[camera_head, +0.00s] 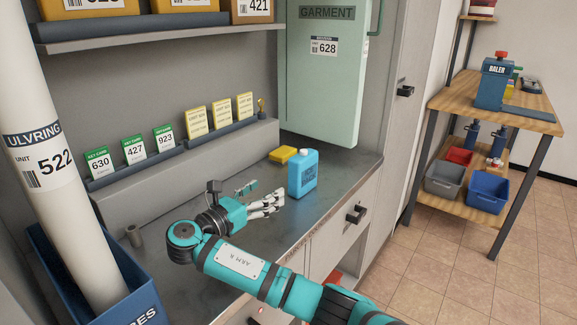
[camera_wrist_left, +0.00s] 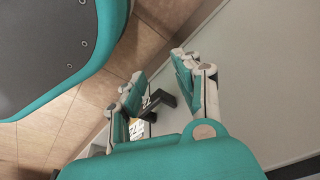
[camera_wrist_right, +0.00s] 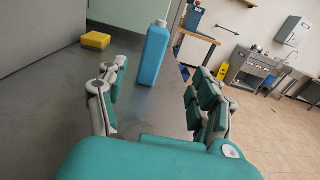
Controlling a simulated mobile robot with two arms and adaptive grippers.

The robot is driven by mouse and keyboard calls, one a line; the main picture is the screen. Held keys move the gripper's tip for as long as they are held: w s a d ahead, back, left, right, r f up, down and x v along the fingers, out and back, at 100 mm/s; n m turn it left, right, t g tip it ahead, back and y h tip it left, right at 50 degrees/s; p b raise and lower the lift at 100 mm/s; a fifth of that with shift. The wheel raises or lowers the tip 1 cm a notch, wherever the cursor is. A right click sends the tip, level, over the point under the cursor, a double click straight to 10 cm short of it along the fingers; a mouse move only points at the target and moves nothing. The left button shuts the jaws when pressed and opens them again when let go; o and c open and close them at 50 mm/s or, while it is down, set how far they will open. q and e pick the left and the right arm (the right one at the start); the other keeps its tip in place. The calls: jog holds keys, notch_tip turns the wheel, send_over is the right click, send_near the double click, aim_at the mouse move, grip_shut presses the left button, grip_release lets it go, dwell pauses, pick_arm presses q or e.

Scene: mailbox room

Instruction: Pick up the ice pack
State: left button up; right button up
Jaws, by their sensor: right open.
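The ice pack (camera_head: 302,175) is a blue, bottle-shaped pack with a pale cap. It stands upright on the grey counter (camera_head: 230,235), and it also shows in the right wrist view (camera_wrist_right: 153,55). My right gripper (camera_head: 262,199) is open and empty, low over the counter, a short way left of the pack. In the right wrist view the pack stands beyond the fingertips, between the two spread fingers (camera_wrist_right: 158,88), with a gap. My left gripper (camera_wrist_left: 158,68) shows only in the left wrist view, open and empty beside a pale cabinet face.
A yellow block (camera_head: 282,154) lies behind the ice pack. A ledge with several number cards (camera_head: 195,127) runs along the back. A green GARMENT panel (camera_head: 322,80) stands behind. A white tube (camera_head: 50,140) rises at the left. The counter's front edge is near the pack.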

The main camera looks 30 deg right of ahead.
aim_at(294, 170)
jog(key=shift+w+d, duration=0.35)
jog(key=shift+w, duration=0.4)
jog(key=d, duration=0.3)
jog(key=shift+w+d+r+b, duration=0.2)
jog(key=shift+w+r+b, duration=0.05)
jog(key=shift+b, duration=0.05)
jog(key=x, duration=0.6)
jog(key=shift+w+d+b, duration=0.2)
jog(key=shift+b, duration=0.15)
jog(key=b+x, duration=0.1)
jog(key=x, duration=0.5)
jog(key=shift+w+d+r, duration=0.15)
jog(key=shift+r, duration=0.05)
pick_arm(q)
jog(key=w+r, duration=0.4)
jog(key=r, duration=0.2)
jog(key=shift+d+t, duration=0.25)
jog(key=shift+t, duration=0.05)
jog(key=shift+r, duration=0.1)
pick_arm(e)
grip_shut()
